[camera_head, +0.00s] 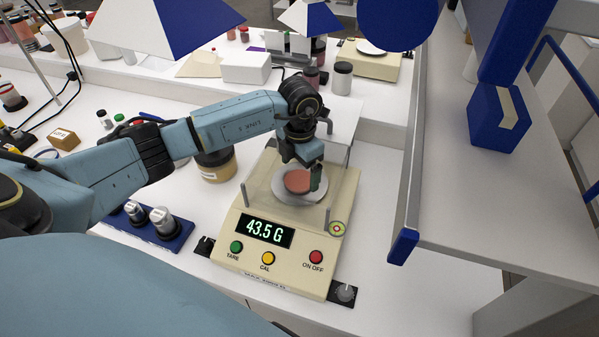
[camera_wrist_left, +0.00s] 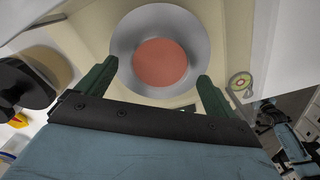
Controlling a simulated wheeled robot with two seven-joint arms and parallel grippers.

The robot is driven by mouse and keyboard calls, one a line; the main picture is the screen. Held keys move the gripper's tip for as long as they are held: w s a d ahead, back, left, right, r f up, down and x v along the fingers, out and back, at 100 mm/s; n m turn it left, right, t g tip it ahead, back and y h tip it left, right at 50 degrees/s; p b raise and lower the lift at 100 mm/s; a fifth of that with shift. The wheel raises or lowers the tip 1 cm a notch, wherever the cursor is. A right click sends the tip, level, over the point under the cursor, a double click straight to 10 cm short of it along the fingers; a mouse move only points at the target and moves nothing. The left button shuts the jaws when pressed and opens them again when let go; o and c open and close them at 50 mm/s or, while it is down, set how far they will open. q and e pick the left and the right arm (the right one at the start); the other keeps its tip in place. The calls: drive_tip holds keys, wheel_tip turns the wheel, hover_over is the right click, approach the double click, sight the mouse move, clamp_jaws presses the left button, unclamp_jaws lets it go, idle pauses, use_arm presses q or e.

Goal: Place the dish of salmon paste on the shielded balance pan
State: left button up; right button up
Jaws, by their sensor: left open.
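The dish of salmon paste (camera_head: 297,181) sits on the round grey pan (camera_head: 299,201) of the shielded balance (camera_head: 249,203); its salmon surface also shows in the left wrist view (camera_wrist_left: 160,62), inside the grey disc (camera_wrist_left: 125,45). The balance display (camera_head: 265,231) reads 43.5 G. Clear shield walls stand around the pan. My left gripper (camera_head: 317,178) is above the pan, at the dish's right side in the head view. In the left wrist view its green fingers (camera_wrist_left: 157,82) are spread wide, with nothing held between them.
A blue rack with metal weights (camera_head: 160,225) stands left of the balance. A brown jar (camera_head: 215,166) stands behind my left forearm. A second balance (camera_head: 368,60) is on the raised back shelf. A grey panel with blue edges (camera_head: 403,246) rises at the right.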

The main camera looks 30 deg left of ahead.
sight(300, 181)
use_arm(q)
wheel_tip(300, 181, up, 10)
drive_tip(key=b, duration=0.1)
drive_tip(key=shift+b, duration=0.3)
idle(0.9)
